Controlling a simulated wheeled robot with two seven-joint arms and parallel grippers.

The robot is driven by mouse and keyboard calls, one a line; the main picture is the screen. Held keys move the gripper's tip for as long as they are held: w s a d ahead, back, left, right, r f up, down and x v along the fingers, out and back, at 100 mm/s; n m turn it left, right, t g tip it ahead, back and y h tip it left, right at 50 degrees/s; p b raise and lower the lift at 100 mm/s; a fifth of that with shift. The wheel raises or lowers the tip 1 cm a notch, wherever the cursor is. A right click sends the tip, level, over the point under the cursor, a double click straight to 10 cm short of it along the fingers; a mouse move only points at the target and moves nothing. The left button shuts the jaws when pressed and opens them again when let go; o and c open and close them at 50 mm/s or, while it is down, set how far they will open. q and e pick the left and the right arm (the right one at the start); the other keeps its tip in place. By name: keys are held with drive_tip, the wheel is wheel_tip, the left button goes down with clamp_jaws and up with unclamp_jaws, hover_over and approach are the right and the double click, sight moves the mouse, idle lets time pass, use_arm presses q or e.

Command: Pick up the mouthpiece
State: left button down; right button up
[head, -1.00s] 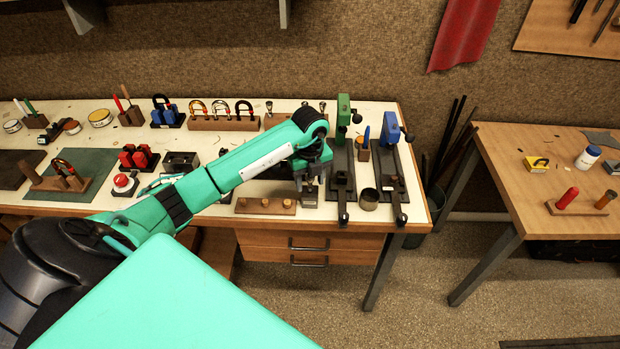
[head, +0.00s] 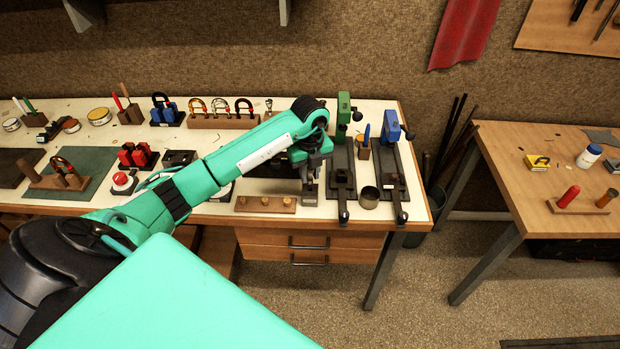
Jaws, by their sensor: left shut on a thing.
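My left gripper (head: 309,191) is over the front right part of the white-topped bench, pointing down. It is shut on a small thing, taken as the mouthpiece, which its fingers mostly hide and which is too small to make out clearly. The gripper is just right of a low wooden block with several pegs (head: 265,204) and left of the green clamp's dark bar. A mouthpiece-like metal piece (head: 268,103) stands at the back of the bench; my arm hides the rack beside it. My right gripper is not in view.
A green clamp (head: 343,105) and a blue clamp (head: 391,126) stand close on the right, with a metal cup (head: 369,197) between their bars. A rack of several horseshoe shapes (head: 222,121) stands at the back. A wooden table (head: 520,170) is farther right, across a gap.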

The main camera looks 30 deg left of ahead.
use_arm(q)
wheel_tip(320, 180, up, 10)
drive_tip(key=b, duration=0.3)
drive_tip(key=shift+w+f, duration=0.1)
drive_tip(key=shift+f, duration=0.1)
wheel_tip(320, 180, up, 8)
drive_tip(key=shift+p, duration=0.3)
drive_tip(key=shift+r, duration=0.1)
drive_tip(key=shift+r, duration=0.15)
wheel_tip(320, 180, up, 4)
drive_tip(key=p, duration=0.3)
drive_tip(key=shift+f, duration=0.25)
